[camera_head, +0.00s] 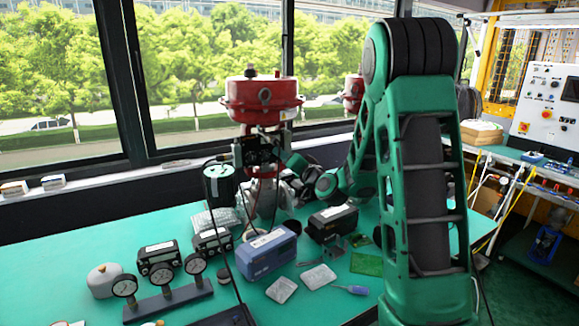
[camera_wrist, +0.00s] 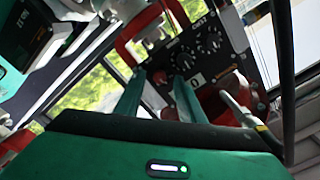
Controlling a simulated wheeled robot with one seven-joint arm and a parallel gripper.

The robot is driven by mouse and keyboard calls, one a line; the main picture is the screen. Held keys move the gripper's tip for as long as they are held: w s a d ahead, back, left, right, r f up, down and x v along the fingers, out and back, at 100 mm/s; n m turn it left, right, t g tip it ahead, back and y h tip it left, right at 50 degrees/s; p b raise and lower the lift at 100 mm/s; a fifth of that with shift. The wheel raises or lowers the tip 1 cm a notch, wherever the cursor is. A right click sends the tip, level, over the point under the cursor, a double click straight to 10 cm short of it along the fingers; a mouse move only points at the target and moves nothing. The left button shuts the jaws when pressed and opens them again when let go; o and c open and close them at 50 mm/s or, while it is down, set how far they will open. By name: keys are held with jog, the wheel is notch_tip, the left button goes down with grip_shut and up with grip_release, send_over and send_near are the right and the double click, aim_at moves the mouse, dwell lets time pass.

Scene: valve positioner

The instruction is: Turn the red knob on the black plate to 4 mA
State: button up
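The black plate (camera_wrist: 222,62) is in the upper middle of the wrist view, tilted, with round black dials and small white markings. In the head view the black plate (camera_head: 256,151) is small, on the front of the red valve assembly (camera_head: 262,97). A red rounded part (camera_wrist: 216,98) shows at the plate's lower side; I cannot tell whether it is the red knob. The knob's setting is not readable. In the head view my gripper is beside the plate's right side, partly hidden.
A dark hose (camera_wrist: 283,70) runs along the right of the wrist view. On the green table (camera_head: 200,312) stand a gauge stand (camera_head: 166,302), a blue box (camera_head: 267,252), a black case (camera_head: 332,222) and small tools. Windows are behind.

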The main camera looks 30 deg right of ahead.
jog(key=s, duration=0.9)
jog(key=s+a+f+n+g+y, duration=0.3)
jog(key=s+a+f+n+g, duration=0.4)
jog(key=s+a+f+g, duration=0.15)
jog(key=s+d+m+g+h, duration=0.1)
jog(key=s+g, duration=0.4)
jog(key=s, duration=1)
jog(key=s+d+f+m+g+h, duration=0.1)
jog(key=s+d+m+g, duration=0.2)
jog(key=s, duration=1.2)
jog(key=d+g, duration=0.1)
jog(key=d, duration=0.1)
jog(key=shift+s+d+g+h, duration=0.35)
jog(key=shift+d+h, duration=0.05)
